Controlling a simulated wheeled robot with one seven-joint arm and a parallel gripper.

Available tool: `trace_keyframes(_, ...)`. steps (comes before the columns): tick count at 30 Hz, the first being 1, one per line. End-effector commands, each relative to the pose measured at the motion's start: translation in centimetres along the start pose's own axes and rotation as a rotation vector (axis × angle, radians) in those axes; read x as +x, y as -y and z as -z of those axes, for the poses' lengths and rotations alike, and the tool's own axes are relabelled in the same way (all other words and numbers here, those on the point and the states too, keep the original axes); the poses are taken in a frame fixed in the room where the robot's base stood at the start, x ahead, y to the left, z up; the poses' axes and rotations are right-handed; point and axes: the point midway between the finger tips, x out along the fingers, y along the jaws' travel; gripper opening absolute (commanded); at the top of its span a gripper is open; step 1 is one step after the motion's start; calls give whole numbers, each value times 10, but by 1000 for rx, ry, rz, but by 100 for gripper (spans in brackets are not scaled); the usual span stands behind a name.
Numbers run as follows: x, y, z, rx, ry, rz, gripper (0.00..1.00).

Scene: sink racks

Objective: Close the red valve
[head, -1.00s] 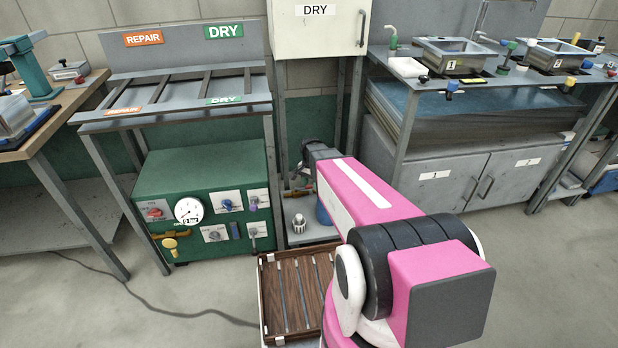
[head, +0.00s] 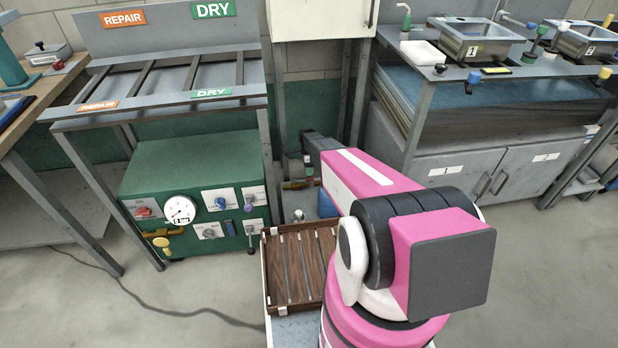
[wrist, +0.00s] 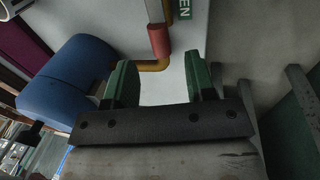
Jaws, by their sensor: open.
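In the wrist view, a red grip (wrist: 158,41) on a flat metal lever lies ahead of my gripper, in line with the gap between the fingers. A yellow-brass pipe (wrist: 154,65) bends beside it, and a green label ending in "EN" sits to its right. My gripper (wrist: 160,80) is open, its two green fingers apart with nothing seen between them. The lever appears just beyond the fingertips; contact cannot be told. In the head view my pink arm hides the fingers and this lever; a bit of brass pipe (head: 298,185) shows beside the arm's far end.
A blue rounded body (wrist: 68,82) is close on the left in the wrist view. In the head view, a green panel box (head: 195,170) with a gauge and a red knob (head: 143,211) stands left. A wooden slatted tray (head: 268,275) lies near my arm. Sinks stand right.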

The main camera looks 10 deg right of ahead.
Motion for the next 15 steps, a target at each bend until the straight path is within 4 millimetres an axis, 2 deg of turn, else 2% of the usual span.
trace_keyframes(1,10,1,0,0,0,-2,50)
trace_keyframes(6,35,1,0,-1,0,-1,50)
trace_keyframes(15,52,0,0,-1,0,1,50)
